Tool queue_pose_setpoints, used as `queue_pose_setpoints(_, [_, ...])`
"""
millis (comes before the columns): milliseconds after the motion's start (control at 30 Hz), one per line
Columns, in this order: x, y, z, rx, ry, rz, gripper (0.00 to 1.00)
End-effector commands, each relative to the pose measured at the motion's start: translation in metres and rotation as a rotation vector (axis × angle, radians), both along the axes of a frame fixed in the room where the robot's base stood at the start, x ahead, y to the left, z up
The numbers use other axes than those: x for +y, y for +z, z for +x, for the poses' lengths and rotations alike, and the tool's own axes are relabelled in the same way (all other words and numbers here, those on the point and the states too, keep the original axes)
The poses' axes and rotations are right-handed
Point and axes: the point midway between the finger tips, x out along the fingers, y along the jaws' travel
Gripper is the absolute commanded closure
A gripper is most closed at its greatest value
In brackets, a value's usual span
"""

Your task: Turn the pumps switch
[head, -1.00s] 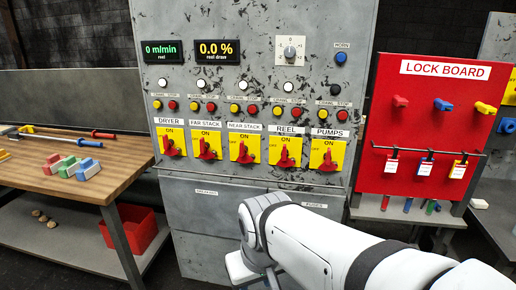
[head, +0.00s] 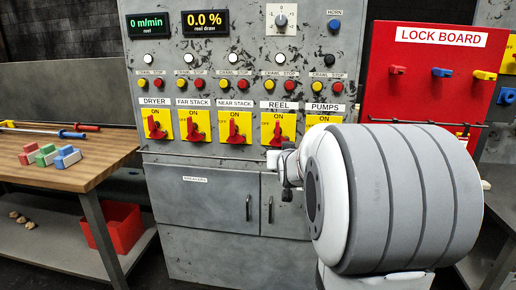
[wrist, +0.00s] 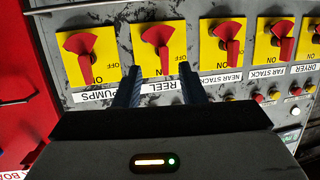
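The pumps switch is a red rotary handle on a yellow plate. In the wrist view, which is upside down, the pumps switch (wrist: 78,44) is at the upper left, its narrow end pointing toward the ON mark. In the head view only the top of its yellow plate (head: 320,119) shows under the PUMPS label; my arm hides the rest. My gripper (wrist: 160,82) is open and empty. Its two dark fingers are below the REEL switch (wrist: 158,38) in the wrist view, to the right of the pumps switch. Contact with the panel cannot be told.
Similar switches, such as NEAR STACK (head: 234,127), line the grey cabinet beside REEL. Crawl and stop buttons sit above them. The red lock board (head: 420,100) is on the right, a wooden workbench (head: 95,160) on the left. Cabinet doors (head: 205,205) with handles are below.

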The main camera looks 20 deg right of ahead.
Motion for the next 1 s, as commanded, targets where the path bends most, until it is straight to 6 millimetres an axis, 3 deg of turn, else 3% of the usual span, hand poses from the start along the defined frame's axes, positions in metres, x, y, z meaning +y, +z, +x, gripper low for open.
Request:
queue_pose_setpoints(33, [-0.033,-0.020,0.013,-0.086,-0.037,-0.034,0.63])
queue_pose_setpoints(100, [-0.068,-0.020,0.024,-0.211,-0.075,-0.089,0.63])
queue_pose_setpoints(200, [-0.110,-0.019,0.030,-0.360,-0.117,-0.164,0.63])
queue_pose_setpoints(300, [-0.140,-0.019,0.028,-0.471,-0.145,-0.225,0.63])
queue_pose_setpoints(400, [-0.157,-0.017,0.025,-0.542,-0.161,-0.266,0.63])
queue_pose_setpoints(567, [-0.168,-0.011,0.027,-0.583,-0.167,-0.291,0.63])
queue_pose_setpoints(1000, [-0.196,0.013,0.075,-0.583,-0.167,-0.290,0.63])
